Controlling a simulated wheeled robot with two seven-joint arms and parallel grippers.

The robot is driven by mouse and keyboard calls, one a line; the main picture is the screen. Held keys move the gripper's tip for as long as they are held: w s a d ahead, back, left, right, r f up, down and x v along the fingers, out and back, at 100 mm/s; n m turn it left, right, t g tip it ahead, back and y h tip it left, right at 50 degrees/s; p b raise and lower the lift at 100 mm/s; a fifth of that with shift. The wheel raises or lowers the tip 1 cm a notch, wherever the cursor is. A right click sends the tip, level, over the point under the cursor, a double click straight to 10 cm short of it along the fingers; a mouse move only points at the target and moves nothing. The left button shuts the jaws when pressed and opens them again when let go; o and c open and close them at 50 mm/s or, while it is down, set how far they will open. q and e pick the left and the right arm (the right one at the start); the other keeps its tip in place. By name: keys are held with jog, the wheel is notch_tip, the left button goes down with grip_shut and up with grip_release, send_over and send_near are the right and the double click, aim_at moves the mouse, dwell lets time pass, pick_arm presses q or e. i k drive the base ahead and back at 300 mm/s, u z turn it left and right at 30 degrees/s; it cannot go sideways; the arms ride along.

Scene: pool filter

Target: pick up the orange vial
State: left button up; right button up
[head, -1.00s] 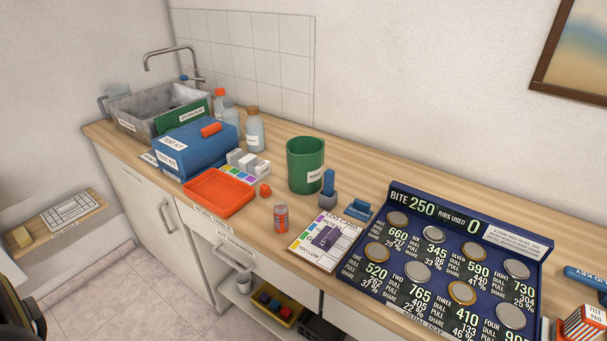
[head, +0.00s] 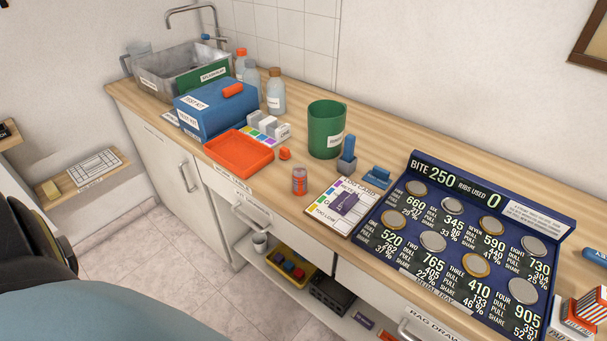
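The orange vial (head: 299,181), a small upright clear-looking tube with an orange-red lower part and a label, stands on the wooden counter (head: 262,200) near its front edge. It is between the orange tray (head: 240,166) and the white card (head: 326,222), apart from both. A small orange cap (head: 284,153) lies behind it. Neither of my grippers shows in the head view. Only a dark and blue-grey part, probably of my own body, fills the lower left corner.
A green cup (head: 325,128) and a blue-handled tool in a grey block (head: 347,160) stand behind the vial. A blue test kit box (head: 205,108) is at the left. A dark blue coin board (head: 418,166) covers the right. Drawers and an open shelf (head: 285,285) lie below.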

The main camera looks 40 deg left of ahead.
aim_at(298, 169)
jog(key=z, duration=2.15)
jog(key=k, duration=1.1)
jog(key=u, duration=1.55)
jog(key=i, duration=0.5)
